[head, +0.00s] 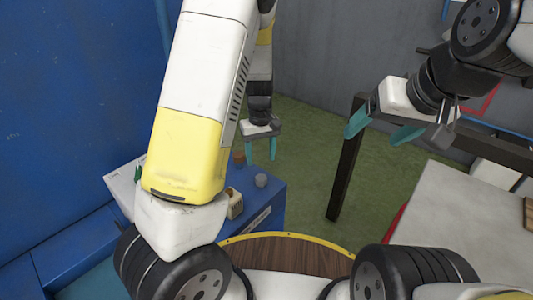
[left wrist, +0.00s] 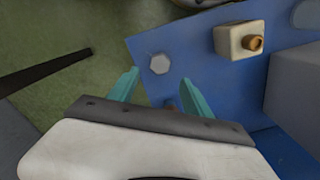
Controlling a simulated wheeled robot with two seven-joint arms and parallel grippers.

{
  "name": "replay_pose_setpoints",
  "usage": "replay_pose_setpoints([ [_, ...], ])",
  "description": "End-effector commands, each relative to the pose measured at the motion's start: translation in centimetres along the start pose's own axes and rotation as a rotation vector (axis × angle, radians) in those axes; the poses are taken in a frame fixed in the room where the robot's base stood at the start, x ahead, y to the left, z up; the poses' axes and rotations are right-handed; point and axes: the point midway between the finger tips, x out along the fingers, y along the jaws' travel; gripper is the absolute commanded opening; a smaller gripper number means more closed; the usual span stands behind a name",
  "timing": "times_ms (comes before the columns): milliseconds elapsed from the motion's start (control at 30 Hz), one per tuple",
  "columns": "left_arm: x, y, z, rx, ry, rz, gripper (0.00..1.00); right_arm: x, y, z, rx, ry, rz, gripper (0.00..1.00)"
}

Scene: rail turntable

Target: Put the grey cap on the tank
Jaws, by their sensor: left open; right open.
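The grey cap (head: 261,180) lies on the blue cabinet top. In the left wrist view the cap (left wrist: 159,64) is hexagonal and appears just beyond my left fingertips. The tank looks to be the small beige block (head: 235,204) on the same top, partly behind my arm in the head view. In the left wrist view the beige tank (left wrist: 240,40) has a brown-orange neck with nothing on it. My left gripper (head: 261,148) is open and empty, above the cabinet; it also shows in the left wrist view (left wrist: 160,77). My right gripper (head: 382,128) is open and empty, away to the right.
The blue cabinet (head: 268,205) also bears a white box (head: 122,186) and a small brown object (head: 238,158). A blue wall stands at the left. A dark post (head: 346,170) and a pale table (head: 450,215) are at the right. Green floor lies between.

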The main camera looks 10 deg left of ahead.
Motion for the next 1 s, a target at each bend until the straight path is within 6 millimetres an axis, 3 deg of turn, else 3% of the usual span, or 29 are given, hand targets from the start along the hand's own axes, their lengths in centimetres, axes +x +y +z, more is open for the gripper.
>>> replay_pose_setpoints([
  [100,-2.0,0.1,0.0,0.001,0.001,0.002,0.58,0.0,0.0,0.0,0.000,0.000,0.000,0.76],
  [267,-3.4,0.0,0.0,0.002,0.000,0.003,0.58,0.0,0.0,0.0,0.000,0.000,0.000,0.76],
  [467,-6.4,-0.8,1.2,0.032,-0.004,0.080,0.58,0.0,0.0,0.0,0.000,0.000,0.000,0.76],
  [800,-15.9,-4.4,6.4,0.200,0.085,0.297,0.58,0.0,0.0,0.0,0.000,0.000,0.000,0.76],
  [1000,-20.5,-7.3,10.0,0.314,0.212,0.361,0.58,0.0,0.0,0.0,0.000,0.000,0.000,0.76],
])
